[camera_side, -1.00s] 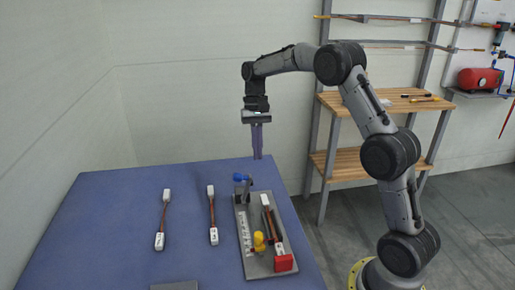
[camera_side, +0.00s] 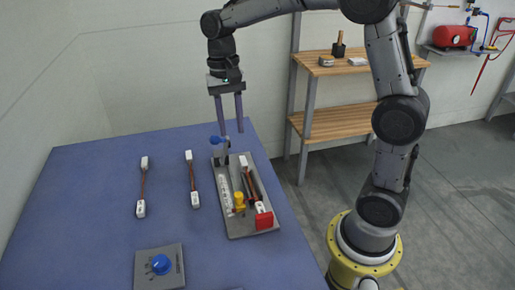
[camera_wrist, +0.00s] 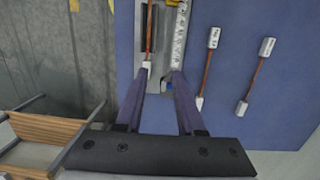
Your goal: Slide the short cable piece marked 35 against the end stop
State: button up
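A grey tray (camera_side: 236,228) lies on the blue table and holds a cable piece (camera_side: 252,184) with white ends. Its length also shows in the wrist view (camera_wrist: 149,38). Two more cable pieces (camera_side: 142,186) (camera_side: 191,180) lie on the table to the left of the tray. I cannot read which is marked 35. A red block (camera_side: 264,220) stands at the tray's near end, by one white cable end. It looks like the end stop. My gripper (camera_side: 231,132) is open and empty, pointing down above the tray's far end. It also shows in the wrist view (camera_wrist: 160,72).
The tray also carries a white scale (camera_side: 225,192), a yellow knob (camera_side: 239,200) and a blue-handled clamp (camera_side: 219,147). A grey plate with a blue knob (camera_side: 161,264) lies at the front. A wooden shelf unit (camera_side: 335,123) stands behind. The table's left is clear.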

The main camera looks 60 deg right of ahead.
jog(key=t, duration=0.1)
send_over(258, 202)
jog(key=shift+s+r+h, duration=0.1)
jog(key=shift+r+h, duration=0.05)
jog(key=shift+h, duration=0.25)
notch_tip(258, 202, down, 14)
jog(key=shift+r, duration=0.1)
dwell(0.4)
grip_shut()
jog(key=shift+o, duration=1.6)
grip_release()
jog(key=shift+r, duration=0.15)
